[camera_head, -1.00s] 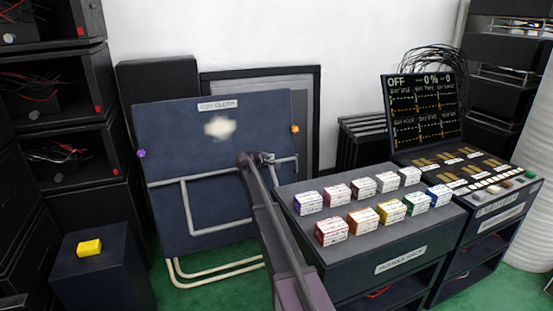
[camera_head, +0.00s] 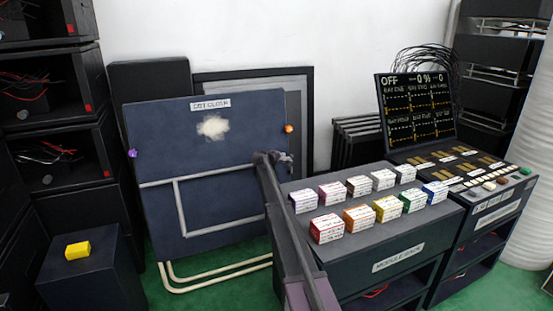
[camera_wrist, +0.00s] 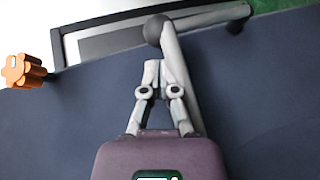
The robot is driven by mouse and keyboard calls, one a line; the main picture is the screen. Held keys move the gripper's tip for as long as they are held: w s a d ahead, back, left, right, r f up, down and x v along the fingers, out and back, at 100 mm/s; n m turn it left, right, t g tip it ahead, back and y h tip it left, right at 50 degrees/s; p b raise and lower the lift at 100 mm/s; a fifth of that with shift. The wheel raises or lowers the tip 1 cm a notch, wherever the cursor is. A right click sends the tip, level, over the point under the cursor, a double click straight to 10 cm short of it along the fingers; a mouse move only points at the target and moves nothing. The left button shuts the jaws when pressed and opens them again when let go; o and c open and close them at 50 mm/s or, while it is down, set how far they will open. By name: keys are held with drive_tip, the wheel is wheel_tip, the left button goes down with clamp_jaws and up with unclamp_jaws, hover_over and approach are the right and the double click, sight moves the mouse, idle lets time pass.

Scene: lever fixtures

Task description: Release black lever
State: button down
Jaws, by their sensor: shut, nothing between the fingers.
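In the wrist view a grey bar (camera_wrist: 185,75) runs beside my gripper and bends at a dark ball (camera_wrist: 157,30), with a second arm (camera_wrist: 212,18) reaching past the panel edge. I cannot tell for certain which part is the black lever. My gripper (camera_wrist: 151,72) is shut and empty, close beside the bar and just short of the ball. In the head view my gripper (camera_head: 286,158) is at the panel's right edge.
An orange knob (camera_head: 289,128) sits on the panel's right edge, also in the wrist view (camera_wrist: 22,72); a purple one (camera_head: 132,153) is on the left. A module bench (camera_head: 400,240) with several coloured boxes stands right. A yellow block (camera_head: 77,250) rests on a dark stand.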

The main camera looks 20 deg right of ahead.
drive_tip(key=shift+d, duration=0.35)
drive_tip(key=shift+d, duration=0.15)
